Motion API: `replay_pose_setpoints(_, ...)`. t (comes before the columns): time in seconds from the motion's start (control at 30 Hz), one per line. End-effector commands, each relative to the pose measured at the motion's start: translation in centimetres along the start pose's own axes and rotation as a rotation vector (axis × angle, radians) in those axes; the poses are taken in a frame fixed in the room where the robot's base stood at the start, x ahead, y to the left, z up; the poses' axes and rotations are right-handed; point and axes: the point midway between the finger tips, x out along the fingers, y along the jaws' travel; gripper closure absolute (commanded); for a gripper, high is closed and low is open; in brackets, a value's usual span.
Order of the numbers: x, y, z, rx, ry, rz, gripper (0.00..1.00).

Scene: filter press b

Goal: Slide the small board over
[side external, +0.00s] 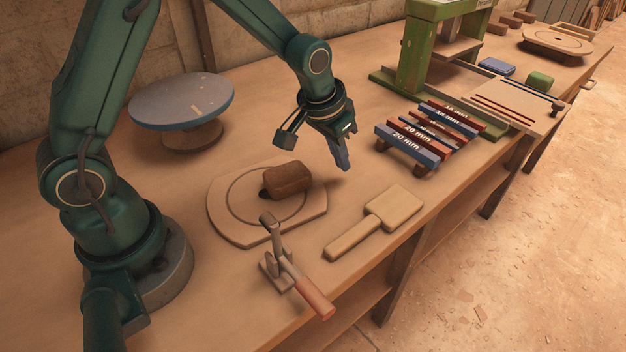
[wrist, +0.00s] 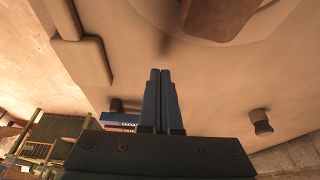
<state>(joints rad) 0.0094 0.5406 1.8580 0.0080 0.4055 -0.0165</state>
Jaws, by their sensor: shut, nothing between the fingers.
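A small flat wooden board (side external: 230,228) with a ring groove lies on the bench in front of my arm. A brown clay-like block (side external: 288,179) sits on it. In the wrist view the board's edge (wrist: 262,28) shows at the top right, with the block (wrist: 212,16) on it. My gripper (side external: 343,165) is shut and empty, pointing down just right of and behind the board. Its fingers (wrist: 160,76) are pressed together in the wrist view. I see no contact with the board; its height above the bench is hard to judge.
A red-handled toggle clamp (side external: 285,262) stands at the board's front edge. A wooden paddle (side external: 375,220) lies to the right, and a rack of marked bars (side external: 408,146) lies beyond. A grey turntable (side external: 182,100) and green press (side external: 413,50) stand behind. Bare bench surrounds the gripper.

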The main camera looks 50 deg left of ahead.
Motion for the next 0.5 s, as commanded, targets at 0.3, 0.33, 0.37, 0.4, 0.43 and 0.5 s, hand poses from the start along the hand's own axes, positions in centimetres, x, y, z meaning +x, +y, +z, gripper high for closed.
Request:
replay_pose_setpoints(0.3,-5.3,0.0,-0.1,0.000,0.006,0.000,1.00)
replay_pose_setpoints(0.33,-5.7,0.0,-0.1,0.000,0.004,0.000,1.00)
replay_pose_setpoints(0.37,-6.0,0.0,-0.1,0.000,0.005,0.000,1.00)
replay_pose_setpoints(0.4,-6.5,0.0,-0.1,0.000,0.003,0.000,1.00)
replay_pose_setpoints(0.43,-6.7,0.0,-0.1,0.000,0.003,0.000,1.00)
replay_pose_setpoints(0.5,-7.2,0.0,0.0,0.000,0.002,0.000,1.00)
